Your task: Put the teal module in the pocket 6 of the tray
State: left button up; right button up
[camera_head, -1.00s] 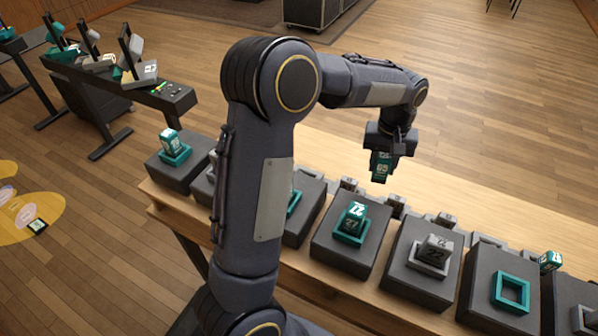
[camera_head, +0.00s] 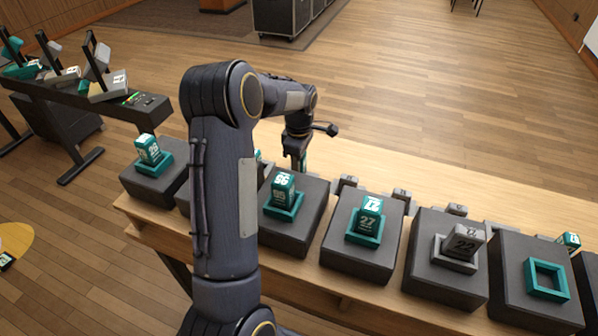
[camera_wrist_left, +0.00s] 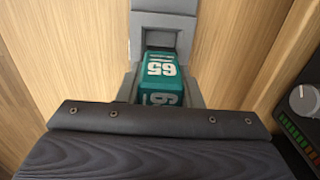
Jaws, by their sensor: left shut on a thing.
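My left gripper (camera_head: 298,150) is shut on the teal module (camera_wrist_left: 162,72), marked 65, and points down behind the row of dark pedestals. In the head view only a thin teal strip of the module shows below the gripper. In the left wrist view the module sits against grey parts (camera_wrist_left: 165,22) over the wooden table; I cannot tell whether it is inside a pocket or above it. A row of small grey numbered pieces (camera_head: 346,183) runs along the table behind the pedestals. I cannot read a pocket 6. My right gripper is out of view.
Dark pedestals carry teal modules, one marked 27 (camera_head: 367,222), and a grey module marked 22 (camera_head: 462,243). A teal frame (camera_head: 547,280) on the right is empty. The table (camera_head: 440,180) is clear behind the grey row. A dark panel with a knob (camera_wrist_left: 303,100) lies at right.

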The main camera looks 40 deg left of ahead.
pick_arm(q)
notch_tip(320, 180, down, 4)
jog(key=shift+r, duration=0.1)
jog(key=shift+f, duration=0.2)
jog(key=o, duration=1)
jog(key=shift+r, duration=0.15)
